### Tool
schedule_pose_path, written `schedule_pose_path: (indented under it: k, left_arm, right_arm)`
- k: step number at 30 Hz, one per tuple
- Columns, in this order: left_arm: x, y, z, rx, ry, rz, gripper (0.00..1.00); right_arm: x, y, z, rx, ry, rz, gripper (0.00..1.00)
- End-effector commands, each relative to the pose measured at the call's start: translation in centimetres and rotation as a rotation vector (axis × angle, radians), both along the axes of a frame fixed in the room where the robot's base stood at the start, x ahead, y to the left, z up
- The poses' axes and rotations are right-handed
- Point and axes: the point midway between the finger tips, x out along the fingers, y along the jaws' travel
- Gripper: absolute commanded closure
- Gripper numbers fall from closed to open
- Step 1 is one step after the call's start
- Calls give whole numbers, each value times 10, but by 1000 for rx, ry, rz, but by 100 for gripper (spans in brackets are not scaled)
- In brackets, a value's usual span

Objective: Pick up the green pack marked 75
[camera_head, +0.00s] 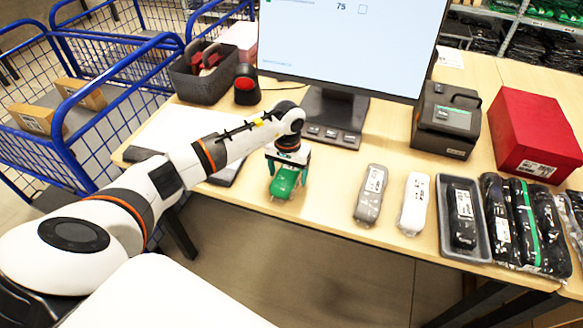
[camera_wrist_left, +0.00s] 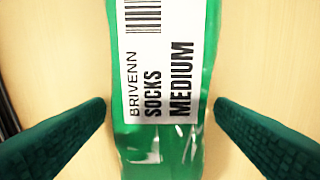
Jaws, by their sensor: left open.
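The green pack (camera_head: 284,186) lies on the table under my left gripper (camera_head: 287,168) in the head view, partly hidden by it. In the left wrist view the green pack (camera_wrist_left: 160,150) runs up the middle, with a white label reading BRIVENN SOCKS MEDIUM and part of a barcode. No 75 shows on the visible part of the pack. The left gripper's fingers (camera_wrist_left: 160,112) are open, one on each side of the pack with gaps between. My right gripper is not in view.
Right of it lie a grey pack (camera_head: 370,193), a white pack (camera_head: 414,203), a grey tray (camera_head: 441,217) with a black pack, and several dark packs (camera_head: 497,235). Behind stand a monitor (camera_head: 340,45) showing 75, a label printer (camera_head: 446,120) and a red box (camera_head: 535,135). Blue cages stand left.

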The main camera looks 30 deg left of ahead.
Motion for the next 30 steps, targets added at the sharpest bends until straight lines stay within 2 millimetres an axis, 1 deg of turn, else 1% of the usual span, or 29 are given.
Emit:
schedule_pose_path:
  k: [6, 8, 15, 16, 23, 26, 30]
  left_arm:
    - [0, 0, -1, -1, -1, 0, 22]
    - [0, 0, -1, -1, -1, 0, 30]
    - [0, 0, -1, -1, -1, 0, 69]
    - [0, 0, -1, -1, -1, 0, 71]
    - [1, 0, 1, -1, -2, 1, 71]
    - [2, 0, 11, -1, -5, 1, 71]
    - [2, 1, 36, 1, -8, 0, 71]
  right_arm:
    - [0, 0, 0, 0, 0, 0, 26]
    - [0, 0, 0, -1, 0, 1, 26]
    - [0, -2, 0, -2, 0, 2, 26]
    - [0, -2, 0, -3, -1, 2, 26]
    - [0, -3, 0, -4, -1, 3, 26]
    - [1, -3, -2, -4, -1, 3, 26]
    - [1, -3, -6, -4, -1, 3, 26]
